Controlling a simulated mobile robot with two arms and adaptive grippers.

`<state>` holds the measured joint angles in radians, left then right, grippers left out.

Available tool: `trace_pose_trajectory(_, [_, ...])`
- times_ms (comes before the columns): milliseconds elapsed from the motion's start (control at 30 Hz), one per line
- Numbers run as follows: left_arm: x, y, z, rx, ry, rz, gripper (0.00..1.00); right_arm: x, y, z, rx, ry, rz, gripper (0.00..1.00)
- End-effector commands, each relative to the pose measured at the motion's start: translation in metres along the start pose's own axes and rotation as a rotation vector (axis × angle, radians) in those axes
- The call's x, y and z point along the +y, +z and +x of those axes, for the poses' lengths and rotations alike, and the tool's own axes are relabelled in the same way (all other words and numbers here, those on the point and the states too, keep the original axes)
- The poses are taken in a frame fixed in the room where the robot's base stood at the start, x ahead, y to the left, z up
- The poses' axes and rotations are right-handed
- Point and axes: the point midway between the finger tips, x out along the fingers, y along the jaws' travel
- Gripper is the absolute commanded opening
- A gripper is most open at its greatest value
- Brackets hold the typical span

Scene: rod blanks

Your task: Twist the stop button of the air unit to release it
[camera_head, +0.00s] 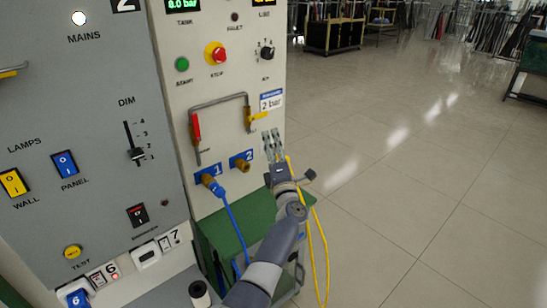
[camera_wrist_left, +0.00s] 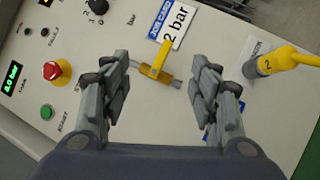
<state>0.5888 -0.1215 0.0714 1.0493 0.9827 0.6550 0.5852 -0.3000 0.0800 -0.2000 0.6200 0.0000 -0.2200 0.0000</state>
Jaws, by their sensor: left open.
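The red stop button (camera_head: 219,54) with its yellow ring is on the light panel of the air unit (camera_head: 180,90), right of the green start button (camera_head: 182,64). In the left wrist view the stop button (camera_wrist_left: 52,72) is at the left, outside the fingers. My left gripper (camera_head: 272,140) is open and empty, below and right of the button, apart from it. In the left wrist view my left gripper (camera_wrist_left: 165,80) has the yellow valve handle (camera_wrist_left: 157,60) showing between its fingers. I cannot tell whether the button is pressed in. My right gripper is not in view.
A bent pipe (camera_head: 220,100) with a red handle (camera_head: 196,127) lies below the button. A blue hose (camera_head: 233,218) and a yellow hose (camera_head: 318,235) hang near my left arm. A grey switch panel (camera_head: 85,100) is at the left.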

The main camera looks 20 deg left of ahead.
Motion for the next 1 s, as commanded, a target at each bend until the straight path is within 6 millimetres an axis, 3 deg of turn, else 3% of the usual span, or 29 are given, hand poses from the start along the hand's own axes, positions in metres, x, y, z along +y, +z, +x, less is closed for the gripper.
trace_pose_trajectory(100, [-0.018, 0.001, -0.01, -0.035, -0.027, 0.061, 0.56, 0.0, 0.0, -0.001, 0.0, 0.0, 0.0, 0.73])
trace_pose_trajectory(300, [-0.033, 0.002, -0.019, -0.069, -0.05, 0.118, 0.56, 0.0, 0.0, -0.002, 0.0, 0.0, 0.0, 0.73])
trace_pose_trajectory(867, [-0.037, 0.002, -0.022, -0.077, -0.056, 0.131, 0.56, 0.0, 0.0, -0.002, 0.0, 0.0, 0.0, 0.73])
trace_pose_trajectory(1000, [-0.066, 0.0, -0.04, -0.127, -0.098, 0.213, 0.56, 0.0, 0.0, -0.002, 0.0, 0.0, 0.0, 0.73])
